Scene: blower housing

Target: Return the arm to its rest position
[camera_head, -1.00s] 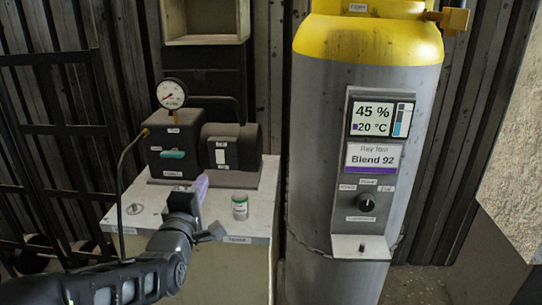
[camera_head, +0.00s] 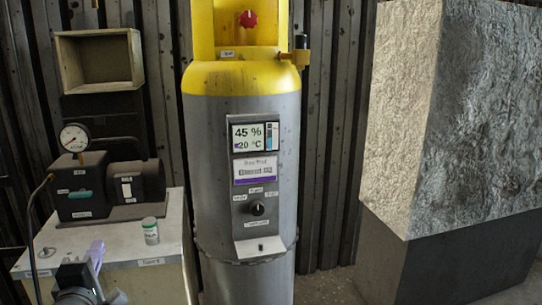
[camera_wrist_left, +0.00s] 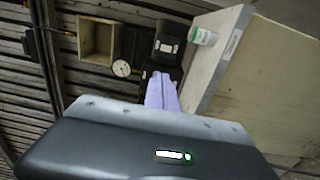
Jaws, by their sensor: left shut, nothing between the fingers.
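My left gripper (camera_head: 97,252) shows at the lower left of the head view, in front of the small table. Its light purple fingers are shut with nothing between them. They also show near the middle of the left wrist view (camera_wrist_left: 160,90), beside the table's edge. Most of my left arm is out of the head view. My right arm and gripper are not in view.
A table (camera_head: 165,253) bears a dark pump with a gauge (camera_head: 73,137) and a small green-capped bottle (camera_head: 150,230). A yellow-topped grey cylinder (camera_head: 215,190) stands right of it. A rough stone block (camera_head: 460,110) is farther right. An empty box (camera_head: 100,60) hangs on the wall.

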